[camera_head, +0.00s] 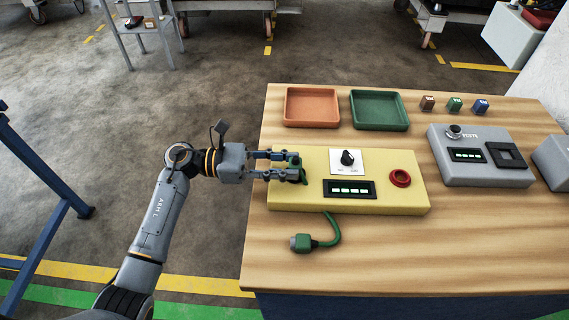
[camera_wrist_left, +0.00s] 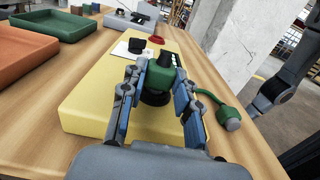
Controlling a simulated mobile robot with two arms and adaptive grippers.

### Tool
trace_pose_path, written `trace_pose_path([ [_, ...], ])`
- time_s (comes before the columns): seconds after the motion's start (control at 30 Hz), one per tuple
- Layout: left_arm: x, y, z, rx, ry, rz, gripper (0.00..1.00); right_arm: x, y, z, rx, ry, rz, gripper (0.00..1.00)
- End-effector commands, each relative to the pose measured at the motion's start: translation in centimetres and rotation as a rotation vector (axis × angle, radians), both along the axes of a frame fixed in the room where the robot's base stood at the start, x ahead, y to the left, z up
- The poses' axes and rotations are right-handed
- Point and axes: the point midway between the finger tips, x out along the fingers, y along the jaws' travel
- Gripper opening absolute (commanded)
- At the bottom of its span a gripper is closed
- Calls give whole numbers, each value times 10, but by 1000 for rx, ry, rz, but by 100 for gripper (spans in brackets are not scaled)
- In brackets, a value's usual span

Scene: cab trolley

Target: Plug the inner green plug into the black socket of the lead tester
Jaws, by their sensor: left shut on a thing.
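The yellow lead tester (camera_head: 400,165) lies on the wooden bench, with a white dial plate, a lit display and a red ring socket (camera_head: 400,178). My left gripper (camera_head: 290,168) is over the tester's left end, shut on a green plug (camera_head: 293,161). In the left wrist view the green plug (camera_wrist_left: 160,76) stands upright between the fingers, with a black ring, seemingly the black socket (camera_wrist_left: 153,98), right under it. I cannot tell how deep the plug sits. A second plug with a grey end (camera_head: 301,243) and a green cable lies on the bench in front of the tester. My right gripper is out of view.
An orange tray (camera_head: 289,107) and a green tray (camera_head: 355,108) stand behind the tester. A grey device (camera_head: 455,173) and three small coloured blocks (camera_head: 454,104) are to the right. The bench front is clear apart from the loose plug.

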Motion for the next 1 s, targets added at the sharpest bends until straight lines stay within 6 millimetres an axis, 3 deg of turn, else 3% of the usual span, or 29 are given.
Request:
trace_pose_path([
  [0.07, 0, 0, -2, 0, -1, 0, 0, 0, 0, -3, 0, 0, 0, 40],
  [0.1, 0, 0, -1, 0, -1, 0, 35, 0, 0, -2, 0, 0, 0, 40],
  [0.2, 0, 0, -1, 0, 0, 0, 55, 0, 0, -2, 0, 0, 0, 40],
  [0.23, 0, 0, -1, 0, 0, 0, 57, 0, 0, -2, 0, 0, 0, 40],
  [0.63, 0, 8, -2, 1, 1, 1, 57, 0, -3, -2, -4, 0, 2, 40],
  [1.0, 1, 82, -2, 4, 1, 3, 57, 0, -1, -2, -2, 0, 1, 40],
])
